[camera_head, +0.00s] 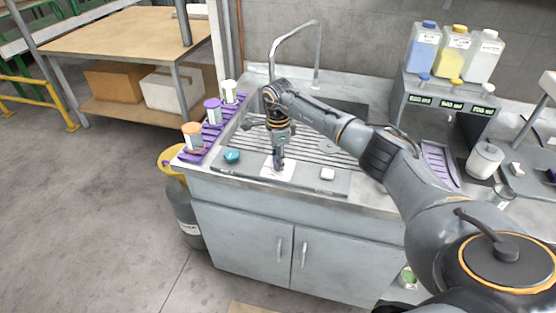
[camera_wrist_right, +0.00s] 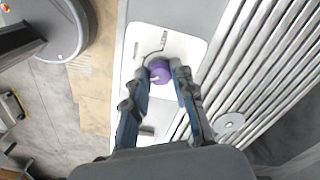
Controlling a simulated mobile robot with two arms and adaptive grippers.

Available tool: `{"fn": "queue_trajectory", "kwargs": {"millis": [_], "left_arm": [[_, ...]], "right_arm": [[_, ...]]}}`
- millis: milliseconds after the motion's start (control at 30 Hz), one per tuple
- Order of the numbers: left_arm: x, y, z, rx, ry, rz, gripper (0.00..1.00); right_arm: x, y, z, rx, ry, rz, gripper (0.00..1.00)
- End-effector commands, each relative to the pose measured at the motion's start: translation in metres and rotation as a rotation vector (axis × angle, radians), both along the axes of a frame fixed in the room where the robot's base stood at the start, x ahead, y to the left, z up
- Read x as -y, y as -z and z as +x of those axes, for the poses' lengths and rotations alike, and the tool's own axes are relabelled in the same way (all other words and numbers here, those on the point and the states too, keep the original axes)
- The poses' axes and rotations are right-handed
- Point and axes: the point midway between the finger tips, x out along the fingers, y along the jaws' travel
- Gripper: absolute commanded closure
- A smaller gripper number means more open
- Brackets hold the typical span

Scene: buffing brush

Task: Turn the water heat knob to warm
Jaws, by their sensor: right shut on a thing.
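The water heat knob (camera_wrist_right: 158,71) is a small purple round knob on a white plate (camera_wrist_right: 133,92) in the right wrist view. The plate also shows in the head view on the counter's front edge (camera_head: 268,172). My right gripper (camera_wrist_right: 163,68) is shut on the knob, one finger on each side. In the head view my right gripper (camera_head: 279,164) points straight down at the plate and hides the knob. The plate bears a curved line and small labels, too small to read. My left gripper is not in view.
A sink with a tall faucet (camera_head: 318,50) and a ribbed drain surface (camera_head: 305,148) lie behind the plate. Purple racks with capped bottles (camera_head: 213,112) stand at left.

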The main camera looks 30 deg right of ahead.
Motion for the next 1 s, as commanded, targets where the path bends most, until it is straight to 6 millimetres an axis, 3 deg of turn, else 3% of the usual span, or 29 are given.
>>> {"fn": "queue_trajectory", "kwargs": {"millis": [700,1000], "left_arm": [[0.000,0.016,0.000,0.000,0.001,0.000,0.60],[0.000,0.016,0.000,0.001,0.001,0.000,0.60]], "right_arm": [[0.001,0.000,0.001,0.002,0.635,0.000,1.00],[0.001,-0.001,0.001,0.003,0.831,-0.001,1.00]]}}
